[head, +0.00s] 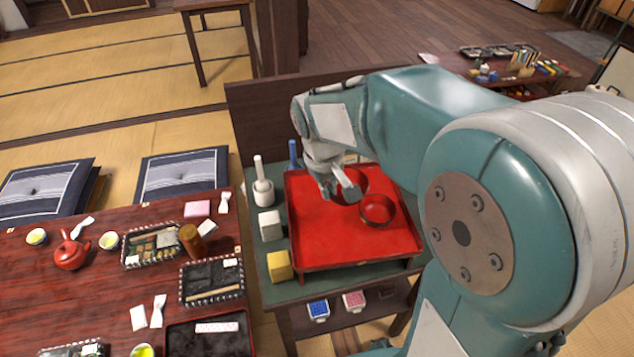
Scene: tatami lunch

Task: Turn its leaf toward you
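A dark red bowl (378,210) stands upright on the red tray (320,247), right of its middle. A second dark red round piece (362,180), a bowl or lid, is just behind it and partly hidden by my gripper. No leaf mark can be made out on either. My gripper (338,194) points down over the left part of the rear piece. Its fingers look apart, with nothing clearly held between them. Whether a finger touches the rim cannot be told.
A white cube (270,226), a yellow cube (279,266), a white mortar-like cup (263,193) and a blue upright piece (293,153) stand left of the tray. A dark wooden panel (247,125) rises behind. The low table (105,262) at left is crowded.

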